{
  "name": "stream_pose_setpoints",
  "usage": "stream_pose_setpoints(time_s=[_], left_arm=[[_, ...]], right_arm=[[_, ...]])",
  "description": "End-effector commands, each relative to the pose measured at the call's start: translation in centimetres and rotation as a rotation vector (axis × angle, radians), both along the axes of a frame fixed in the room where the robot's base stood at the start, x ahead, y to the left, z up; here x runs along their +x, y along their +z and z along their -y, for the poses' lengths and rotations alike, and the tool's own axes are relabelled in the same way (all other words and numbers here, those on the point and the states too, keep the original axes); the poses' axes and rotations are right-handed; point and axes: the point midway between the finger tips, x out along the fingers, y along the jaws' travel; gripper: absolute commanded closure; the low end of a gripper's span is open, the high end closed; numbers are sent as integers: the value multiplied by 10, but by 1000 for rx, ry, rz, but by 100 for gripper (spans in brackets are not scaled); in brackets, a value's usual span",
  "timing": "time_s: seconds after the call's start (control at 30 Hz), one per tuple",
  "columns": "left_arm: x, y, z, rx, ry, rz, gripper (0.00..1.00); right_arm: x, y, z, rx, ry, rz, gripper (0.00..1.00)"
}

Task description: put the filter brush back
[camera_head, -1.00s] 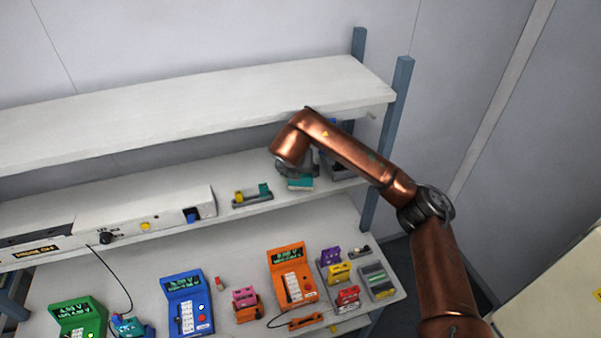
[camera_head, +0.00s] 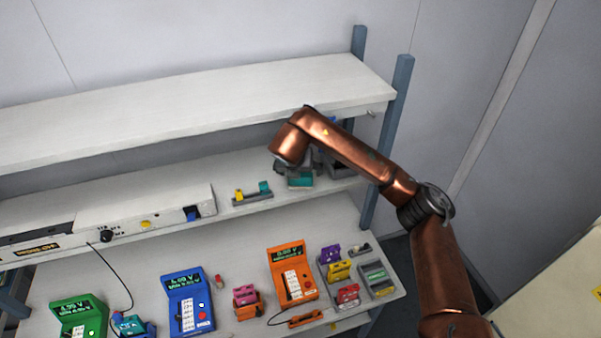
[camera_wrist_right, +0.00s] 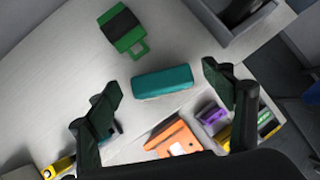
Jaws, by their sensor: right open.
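My right gripper (camera_wrist_right: 161,78) is open over the middle shelf, its two dark fingers spread wide. A teal bar-shaped block (camera_wrist_right: 162,82) lies between the fingertips, with a gap on both sides; I cannot tell whether this is the filter brush. In the head view the teal block (camera_head: 300,182) shows just below my right gripper (camera_head: 287,171), which is partly hidden by the wrist. A green piece with a dark top and a loop (camera_wrist_right: 122,30) lies beyond the block in the wrist view. My left gripper is not in view.
A grey bin (camera_wrist_right: 232,38) stands close to the gripper. A small grey rack (camera_head: 253,198) with yellow and teal pieces is to the left on the shelf. The upper shelf (camera_head: 200,98) hangs above. Orange (camera_head: 292,275) and blue (camera_head: 188,305) meters stand on the lower bench.

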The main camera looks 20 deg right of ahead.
Motion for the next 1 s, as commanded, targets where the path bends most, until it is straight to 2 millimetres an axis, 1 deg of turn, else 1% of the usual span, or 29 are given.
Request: stream_pose_setpoints(time_s=[0.03, 0.17, 0.3, 0.5, 0.6, 0.7, 1.0], left_arm=[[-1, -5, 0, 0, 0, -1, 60], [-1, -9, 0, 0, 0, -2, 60], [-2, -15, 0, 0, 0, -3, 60], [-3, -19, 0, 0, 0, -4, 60], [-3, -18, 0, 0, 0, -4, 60], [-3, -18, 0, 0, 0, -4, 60], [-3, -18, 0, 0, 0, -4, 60]], right_arm=[[-4, 2, -2, -2, 2, 1, 25], [-27, 0, -14, -3, 6, 1, 25], [-56, 0, -29, -2, 5, 1, 25], [-89, 2, -45, -3, 3, 2, 25], [-100, 3, -50, -3, 3, 2, 25], [-107, 2, -53, -2, 1, 0, 25], [-109, 2, -54, -1, -1, 0, 25]])
